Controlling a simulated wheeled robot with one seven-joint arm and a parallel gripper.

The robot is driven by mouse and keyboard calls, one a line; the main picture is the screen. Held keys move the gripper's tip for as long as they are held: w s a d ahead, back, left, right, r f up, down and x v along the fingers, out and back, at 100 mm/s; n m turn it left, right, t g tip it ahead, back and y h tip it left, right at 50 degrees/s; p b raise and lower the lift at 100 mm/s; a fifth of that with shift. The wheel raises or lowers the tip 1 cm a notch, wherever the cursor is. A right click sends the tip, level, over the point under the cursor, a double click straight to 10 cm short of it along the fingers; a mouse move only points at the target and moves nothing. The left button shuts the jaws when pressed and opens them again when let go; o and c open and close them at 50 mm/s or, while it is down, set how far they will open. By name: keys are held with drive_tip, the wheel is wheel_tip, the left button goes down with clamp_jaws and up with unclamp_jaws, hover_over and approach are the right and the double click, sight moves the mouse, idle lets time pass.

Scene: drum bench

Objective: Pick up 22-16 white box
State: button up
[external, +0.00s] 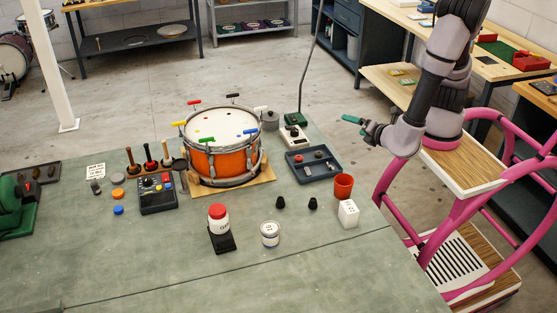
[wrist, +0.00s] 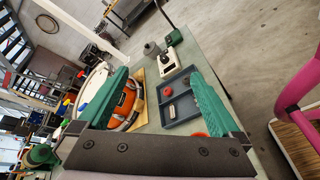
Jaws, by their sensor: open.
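The white box (external: 348,213) stands upright near the right edge of the green bench, with small dark markings on it. It is not visible in the wrist view. My gripper (external: 352,119) is above and beyond the bench's right edge, well apart from the box. In the wrist view, its two green fingers (wrist: 152,100) are wide apart with nothing held between them.
An orange-red cup (external: 343,186) stands just behind the box. Two small black pieces (external: 312,203) and a white jar (external: 270,233) are to its left. A blue-grey tray (external: 332,169) and the orange drum (external: 222,160) stand farther back. The front bench surface (external: 330,275) is clear.

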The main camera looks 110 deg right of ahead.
drive_tip(key=w+a+f+n+t+h, duration=0.1)
drive_tip(key=w+a+f+n+t, duration=0.35)
drive_tip(key=n+t, duration=0.35)
drive_tip(key=n+t+y, duration=0.8)
drive_tip(key=n, duration=0.4)
hover_over(354, 206)
drive_tip(key=d, duration=0.4)
wheel_tip(354, 206, down, 8)
drive_tip(key=a+f+n+y, duration=0.1)
drive_tip(key=f+n+y, duration=0.1)
drive_tip(key=a+f+n+y, duration=0.1)
drive_tip(key=f+n+y, duration=0.1)
drive_tip(key=a+f+n+y, duration=0.1)
drive_tip(key=a+f+y, duration=0.1)
drive_tip(key=shift+n, duration=0.4)
drive_tip(key=shift+w+d, duration=0.15)
drive_tip(key=shift+w, duration=2.3)
drive_tip(key=shift+r, duration=0.15)
drive_tip(key=c, duration=1.4)
